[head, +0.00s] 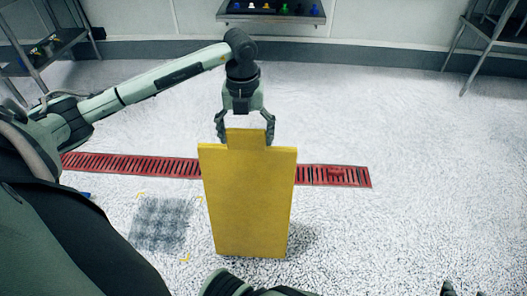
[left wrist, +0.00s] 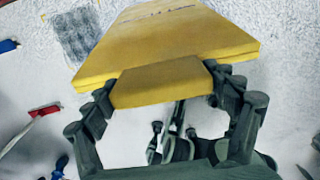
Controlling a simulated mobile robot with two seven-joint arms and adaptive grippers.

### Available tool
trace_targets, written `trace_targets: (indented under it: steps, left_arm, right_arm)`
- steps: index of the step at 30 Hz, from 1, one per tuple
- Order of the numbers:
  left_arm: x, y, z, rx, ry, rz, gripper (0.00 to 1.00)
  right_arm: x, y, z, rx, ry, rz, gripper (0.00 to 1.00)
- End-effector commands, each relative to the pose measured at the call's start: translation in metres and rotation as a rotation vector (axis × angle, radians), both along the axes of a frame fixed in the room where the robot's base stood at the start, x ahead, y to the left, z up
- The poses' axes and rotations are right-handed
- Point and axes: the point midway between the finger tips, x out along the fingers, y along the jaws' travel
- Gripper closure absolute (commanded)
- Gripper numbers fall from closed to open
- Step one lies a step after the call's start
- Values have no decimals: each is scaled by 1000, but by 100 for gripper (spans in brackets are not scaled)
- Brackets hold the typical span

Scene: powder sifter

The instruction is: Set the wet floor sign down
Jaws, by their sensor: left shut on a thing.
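The yellow wet floor sign (head: 247,200) stands upright, folded flat, in the middle of the head view. My left gripper (head: 245,130) is above it, shut on its narrow top tab with one finger on each side. In the left wrist view the sign (left wrist: 165,45) stretches away from the left gripper (left wrist: 170,95). A shadow lies beside its lower right edge; I cannot tell whether the bottom touches the floor. Dark tips at the bottom edge of the head view may be my right gripper (head: 462,290), mostly cut off.
A dark speckled floor patch (head: 160,222) with yellow corner marks lies left of the sign. A red floor grate (head: 335,176) runs behind it. A shelf with small coloured items (head: 270,12) is at the back wall. Floor to the right is clear.

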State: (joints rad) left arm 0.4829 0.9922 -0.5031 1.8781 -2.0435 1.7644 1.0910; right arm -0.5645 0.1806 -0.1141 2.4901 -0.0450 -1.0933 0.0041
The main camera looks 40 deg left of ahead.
Motion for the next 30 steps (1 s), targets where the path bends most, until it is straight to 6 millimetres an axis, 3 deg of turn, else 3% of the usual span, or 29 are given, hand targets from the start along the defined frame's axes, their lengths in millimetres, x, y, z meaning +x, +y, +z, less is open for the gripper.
trace_targets:
  steps: [3, 9, 14, 22, 30]
  left_arm:
    - [19, -16, -12, -5, -3, -1, 74]
    - [35, -27, -24, -1, -2, 0, 74]
    - [36, -28, -32, 1, -1, -1, 74]
    - [36, -28, -65, -1, -1, 0, 74]
    - [36, -28, -66, 0, -2, -1, 74]
  right_arm:
    - [2, 3, 2, 5, -14, 5, 60]
    - [6, 6, 5, 12, -38, 12, 60]
    - [7, 7, 6, 14, -46, 14, 60]
    - [17, 17, 16, 38, -114, 34, 60]
    - [18, 22, 19, 50, -124, 39, 60]
